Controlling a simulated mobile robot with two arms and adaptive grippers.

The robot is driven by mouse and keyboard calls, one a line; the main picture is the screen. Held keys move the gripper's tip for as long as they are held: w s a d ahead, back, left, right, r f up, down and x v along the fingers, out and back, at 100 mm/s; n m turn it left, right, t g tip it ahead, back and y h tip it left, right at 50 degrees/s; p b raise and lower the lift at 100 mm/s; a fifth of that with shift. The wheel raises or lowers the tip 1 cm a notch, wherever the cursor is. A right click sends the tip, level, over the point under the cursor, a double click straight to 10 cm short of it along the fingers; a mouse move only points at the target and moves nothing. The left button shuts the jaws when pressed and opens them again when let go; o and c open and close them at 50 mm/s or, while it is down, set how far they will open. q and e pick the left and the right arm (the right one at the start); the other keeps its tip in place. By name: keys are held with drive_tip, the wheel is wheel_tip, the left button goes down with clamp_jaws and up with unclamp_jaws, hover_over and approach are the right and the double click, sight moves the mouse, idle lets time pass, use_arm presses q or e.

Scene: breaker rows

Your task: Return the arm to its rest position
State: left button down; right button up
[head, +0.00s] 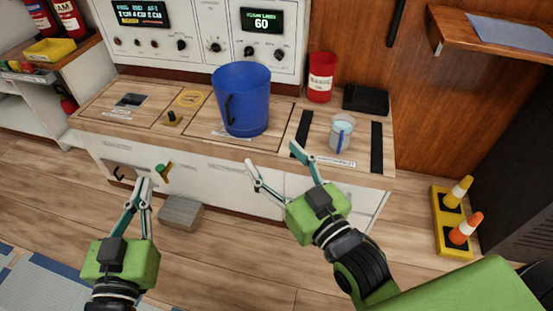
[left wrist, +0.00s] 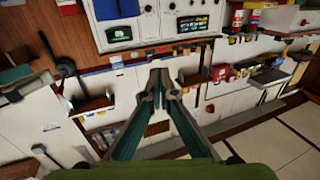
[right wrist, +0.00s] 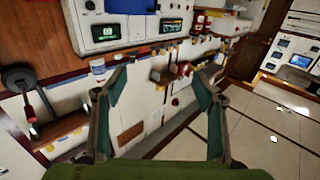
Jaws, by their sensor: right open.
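My left gripper (head: 143,181) is at the lower left of the head view, above the floor in front of the counter. Its fingers come together at the tips with nothing between them, as the left wrist view (left wrist: 160,75) also shows. My right gripper (head: 272,155) is in front of the counter's front edge, below the blue bin in the picture. Its fingers are spread wide and empty, also in the right wrist view (right wrist: 163,85). The right arm comes in from the lower right.
The wooden counter (head: 180,137) carries a blue bin (head: 241,100), a clear cup with a blue handle (head: 341,133), a red canister (head: 321,77) and a black box (head: 366,100). A grey block (head: 181,213) lies on the floor.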

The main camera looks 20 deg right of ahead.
use_arm(q)
drive_tip(key=shift+f, duration=0.1)
